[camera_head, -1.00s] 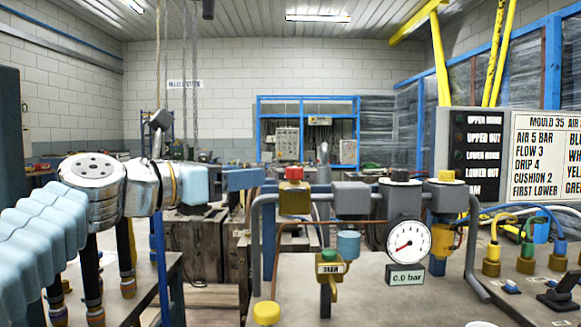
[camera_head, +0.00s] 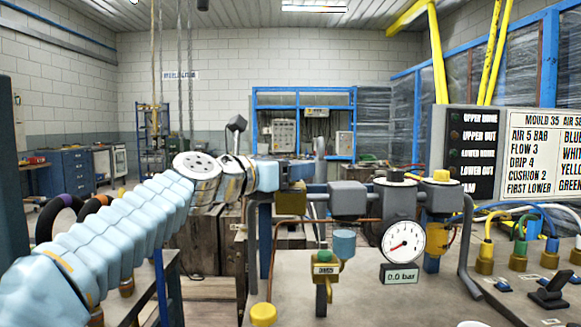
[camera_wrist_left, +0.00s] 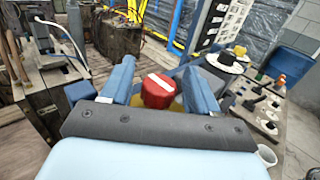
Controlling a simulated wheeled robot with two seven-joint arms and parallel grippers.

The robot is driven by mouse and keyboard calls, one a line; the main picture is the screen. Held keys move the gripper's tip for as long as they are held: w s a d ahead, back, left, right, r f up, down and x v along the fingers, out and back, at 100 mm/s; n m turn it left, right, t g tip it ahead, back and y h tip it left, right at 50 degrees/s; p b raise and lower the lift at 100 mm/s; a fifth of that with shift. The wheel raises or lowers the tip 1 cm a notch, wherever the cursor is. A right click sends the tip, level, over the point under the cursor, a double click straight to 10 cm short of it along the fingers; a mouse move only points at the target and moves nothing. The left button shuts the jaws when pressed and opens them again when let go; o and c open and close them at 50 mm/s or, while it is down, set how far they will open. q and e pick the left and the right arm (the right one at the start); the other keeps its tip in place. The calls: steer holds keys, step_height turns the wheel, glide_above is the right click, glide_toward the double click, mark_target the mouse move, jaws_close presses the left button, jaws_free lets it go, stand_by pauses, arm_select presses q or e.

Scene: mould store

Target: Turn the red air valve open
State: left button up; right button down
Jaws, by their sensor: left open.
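The red air valve (camera_wrist_left: 158,92) shows in the left wrist view as a red round knob with a white stripe across its top. My left gripper (camera_wrist_left: 159,68) is open, with one finger on each side of the knob. I cannot tell whether the fingers touch it. In the head view my left gripper (camera_head: 298,174) is over the brass valve body (camera_head: 291,202) and hides the red knob. The round gauge (camera_head: 403,242) has a display (camera_head: 400,276) reading 0.0 bar. My right gripper is not in view.
A pipe frame (camera_head: 466,250) carries a grey unit (camera_head: 347,199) and a yellow-topped unit (camera_head: 441,190) right of the valve. A green-topped drain valve (camera_head: 325,268) hangs below. A sign board (camera_head: 544,150) and hose fittings (camera_head: 485,262) are at the right.

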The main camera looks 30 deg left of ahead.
arm_select(q)
steer(key=c, duration=0.9)
